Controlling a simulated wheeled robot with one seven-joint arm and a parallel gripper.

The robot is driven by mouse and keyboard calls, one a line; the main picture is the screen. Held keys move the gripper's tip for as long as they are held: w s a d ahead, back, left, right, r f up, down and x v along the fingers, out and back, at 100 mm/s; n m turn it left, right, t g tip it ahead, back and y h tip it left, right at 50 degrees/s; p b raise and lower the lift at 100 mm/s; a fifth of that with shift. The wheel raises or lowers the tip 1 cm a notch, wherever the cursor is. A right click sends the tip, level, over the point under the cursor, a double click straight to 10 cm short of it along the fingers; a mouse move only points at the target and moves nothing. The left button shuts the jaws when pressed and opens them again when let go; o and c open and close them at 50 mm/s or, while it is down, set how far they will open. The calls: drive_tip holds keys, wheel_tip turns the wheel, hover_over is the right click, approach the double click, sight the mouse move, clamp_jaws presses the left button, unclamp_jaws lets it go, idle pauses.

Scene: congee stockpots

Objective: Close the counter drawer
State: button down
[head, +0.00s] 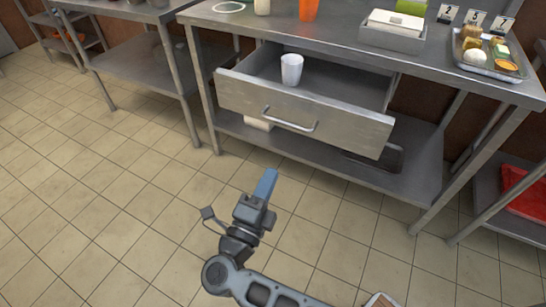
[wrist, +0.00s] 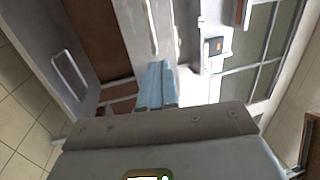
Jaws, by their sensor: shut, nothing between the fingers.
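The counter drawer (head: 300,112) stands pulled out from under the steel counter (head: 340,48) in the head view. A bar handle (head: 290,121) is on its front, and a white cup (head: 291,69) stands inside it. My gripper (head: 267,180) is in front of the drawer and apart from it, low in the picture, with its blue fingers together and empty. In the wrist view the blue fingers (wrist: 158,84) are also together.
On the counter are a grey box (head: 392,37), a tray of food (head: 490,54), an orange cup (head: 308,10) and number signs. A lower shelf (head: 400,180) runs beneath the drawer. A second steel table (head: 135,55) stands left.

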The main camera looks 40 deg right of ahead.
drive_tip(key=w+d, duration=0.3)
drive_tip(key=d, duration=0.2)
drive_tip(key=w+d+r+m+g, duration=0.1)
drive_tip(key=w+d, duration=0.2)
drive_tip(key=d, duration=0.3)
drive_tip(key=shift+d+r, duration=0.15)
drive_tip(key=shift+r, duration=0.1)
drive_tip(key=shift+w+d, duration=0.1)
